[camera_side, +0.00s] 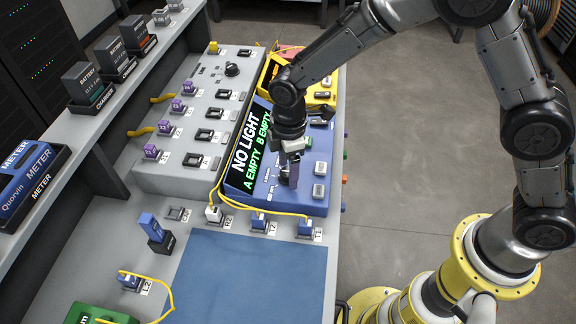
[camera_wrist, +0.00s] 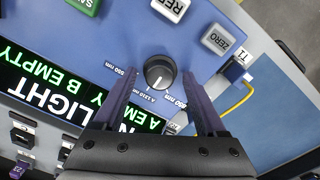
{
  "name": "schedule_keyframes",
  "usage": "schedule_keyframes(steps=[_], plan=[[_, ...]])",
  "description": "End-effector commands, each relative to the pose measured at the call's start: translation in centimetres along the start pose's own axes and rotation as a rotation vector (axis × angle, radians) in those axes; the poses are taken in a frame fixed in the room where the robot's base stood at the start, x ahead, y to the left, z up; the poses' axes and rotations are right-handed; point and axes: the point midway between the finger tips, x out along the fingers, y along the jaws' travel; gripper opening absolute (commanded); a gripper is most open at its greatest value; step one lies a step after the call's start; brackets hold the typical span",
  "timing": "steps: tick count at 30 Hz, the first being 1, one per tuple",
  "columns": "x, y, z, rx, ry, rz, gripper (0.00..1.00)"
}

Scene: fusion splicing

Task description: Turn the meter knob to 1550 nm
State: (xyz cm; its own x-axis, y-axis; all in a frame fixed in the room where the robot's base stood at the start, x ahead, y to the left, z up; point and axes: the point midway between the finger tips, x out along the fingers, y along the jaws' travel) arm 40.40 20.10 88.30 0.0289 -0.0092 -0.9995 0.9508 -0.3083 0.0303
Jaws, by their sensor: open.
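The dark round meter knob (camera_wrist: 159,72) is on the blue meter panel (camera_side: 236,187). In the wrist view its white pointer line points down the picture, toward the 1310 nm label. A label ending in "50 nm" is at the left beside a finger, partly hidden; another is at lower right. My gripper (camera_wrist: 158,78) is open, with one purple-grey finger on each side of the knob and gaps between. In the side view my gripper (camera_side: 290,165) is low over the meter and mostly hides the knob. The meter display (camera_side: 247,150) reads NO LIGHT, A EMPTY, B EMPTY.
Light buttons, including ZERO (camera_wrist: 216,40) and a green one (camera_wrist: 84,4), surround the knob. A yellow cable (camera_side: 262,205) runs along the meter front to the T1 plug (camera_side: 305,227). A yellow device (camera_side: 318,95) stands behind. The blue mat (camera_side: 250,280) is clear.

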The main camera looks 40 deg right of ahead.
Motion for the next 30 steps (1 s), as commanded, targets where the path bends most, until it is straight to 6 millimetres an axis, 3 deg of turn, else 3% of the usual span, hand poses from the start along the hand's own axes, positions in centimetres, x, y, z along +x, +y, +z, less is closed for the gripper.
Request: schedule_keyframes(steps=[5,17,30], plan=[[-0.01,-0.01,0.00,0.000,0.000,0.000,0.72],[-0.05,-0.01,-0.01,0.000,0.000,0.000,0.00],[-0.11,0.01,-0.05,0.069,-0.001,0.000,0.00]])
